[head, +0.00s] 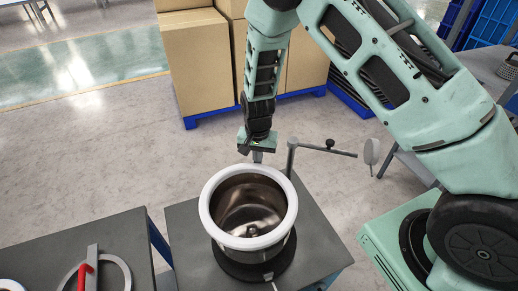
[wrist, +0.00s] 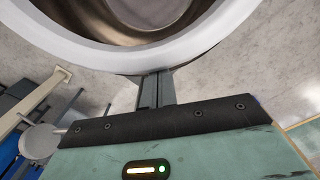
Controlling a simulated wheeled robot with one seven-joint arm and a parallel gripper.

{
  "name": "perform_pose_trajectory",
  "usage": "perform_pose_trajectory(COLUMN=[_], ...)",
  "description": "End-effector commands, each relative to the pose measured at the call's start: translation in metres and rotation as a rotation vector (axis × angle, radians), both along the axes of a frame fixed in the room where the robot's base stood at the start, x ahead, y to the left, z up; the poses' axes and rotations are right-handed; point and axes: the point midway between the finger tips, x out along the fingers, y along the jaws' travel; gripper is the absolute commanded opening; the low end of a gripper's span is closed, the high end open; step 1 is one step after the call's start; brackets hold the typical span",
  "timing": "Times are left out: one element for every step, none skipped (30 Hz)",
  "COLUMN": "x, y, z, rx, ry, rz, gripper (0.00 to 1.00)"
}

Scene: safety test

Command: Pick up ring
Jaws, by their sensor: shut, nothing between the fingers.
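A white ring (head: 205,213) lies around the top of a shiny metal pot (head: 250,200), which stands on a dark round base (head: 270,271) on a grey table. My gripper (head: 257,157) points down at the far side of the pot, just behind the ring. In the wrist view, the shut fingers (wrist: 155,90) reach up to the outer edge of the white ring (wrist: 85,52). Their tips meet its edge in the picture; I cannot tell whether they touch it. Nothing shows between the fingers.
A metal stand (head: 291,158) with a side rod and a round disc (head: 371,152) is right of the gripper. A second table (head: 105,235) at lower left holds a grey ring-shaped part with a red handle (head: 86,275). Cardboard boxes (head: 205,65) stand behind. Floor between is clear.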

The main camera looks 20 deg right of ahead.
Motion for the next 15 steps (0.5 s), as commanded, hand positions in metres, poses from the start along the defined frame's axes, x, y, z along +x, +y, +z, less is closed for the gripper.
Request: perform_pose_trajectory(x=[-0.001,-0.001,-0.001,-0.001,-0.001,-0.001,-0.001,-0.001,-0.001,-0.002,-0.003,-0.005,-0.008,-0.011,-0.016], y=[0.001,0.001,0.001,0.001,0.001,0.001,0.001,0.001,0.001,0.001,0.002,0.003,0.005,0.008,0.011], z=[0.000,0.000,0.000,0.000,-0.001,-0.001,0.000,0.000,0.000,0.000,0.000,0.000,0.000,0.000,0.000], rx=[0.001,0.001,0.001,0.001,0.001,0.001,0.001,0.001,0.001,0.001,0.001,0.000,0.000,0.000,0.000], ry=[0.001,0.001,0.001,0.001,0.001,0.001,0.001,0.001,0.001,0.001,0.001,0.002,0.002,0.002,0.002], rz=[0.000,0.000,0.000,0.000,0.000,0.000,0.000,0.000,0.000,0.000,0.001,0.002,0.002,0.003,0.004], gripper=[0.00,0.00,0.00,0.00,0.00,0.00,0.00,0.00,0.00,0.00,0.00,0.00,0.00,0.00,0.00])
